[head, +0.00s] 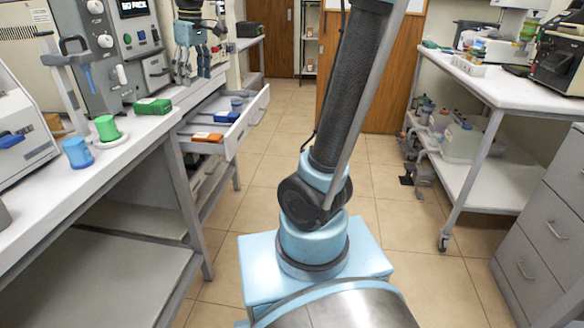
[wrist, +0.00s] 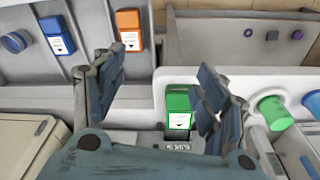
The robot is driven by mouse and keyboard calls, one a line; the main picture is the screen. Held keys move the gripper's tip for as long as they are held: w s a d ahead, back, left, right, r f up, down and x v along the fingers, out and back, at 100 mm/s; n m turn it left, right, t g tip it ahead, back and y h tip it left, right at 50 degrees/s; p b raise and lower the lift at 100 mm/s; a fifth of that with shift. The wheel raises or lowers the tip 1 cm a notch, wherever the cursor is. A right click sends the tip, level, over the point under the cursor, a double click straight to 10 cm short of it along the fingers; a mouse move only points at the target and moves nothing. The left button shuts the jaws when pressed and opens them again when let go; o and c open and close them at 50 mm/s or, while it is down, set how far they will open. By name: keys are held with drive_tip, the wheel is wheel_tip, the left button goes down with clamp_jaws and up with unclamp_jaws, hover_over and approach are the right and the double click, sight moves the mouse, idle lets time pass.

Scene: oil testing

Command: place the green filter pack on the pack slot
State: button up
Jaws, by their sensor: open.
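The green filter pack (head: 152,106) lies on the white bench near its front edge, below the grey machine. I cannot tell whether the pack is fully seated there. My gripper (head: 195,78) is open and empty, above and behind the pack in the head view; its fingers (wrist: 160,75) also show in the wrist view.
An open drawer (head: 258,106) holds an orange pack (head: 207,137), a blue pack (head: 226,117) and a round blue item (head: 237,103). A green cup (head: 107,128) and a blue cup (head: 78,152) stand on the bench. The grey machine (head: 110,50) stands behind. The floor aisle is clear.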

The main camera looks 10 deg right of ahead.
drive_tip(key=s+d+f+m, duration=0.2)
drive_tip(key=s+d+f, duration=0.25)
drive_tip(key=d, duration=0.35)
drive_tip(key=s+d+f+m, duration=0.3)
drive_tip(key=s+d+f, duration=0.15)
drive_tip(key=d, duration=0.35)
drive_tip(key=s+d+f+m, duration=0.2)
drive_tip(key=s+d+f, duration=0.3)
drive_tip(key=f, duration=0.3)
drive_tip(key=s+d+f+m+t+h, duration=0.1)
drive_tip(key=s+d+f+m, duration=0.2)
drive_tip(key=s+d+f, duration=0.2)
wheel_tip(320, 180, down, 4)
drive_tip(key=shift+s+d+r, duration=0.25)
drive_tip(key=shift+s+d, duration=0.05)
drive_tip(key=shift+s, duration=0.55)
drive_tip(key=shift+w+f, duration=0.2)
drive_tip(key=shift+w, duration=0.3)
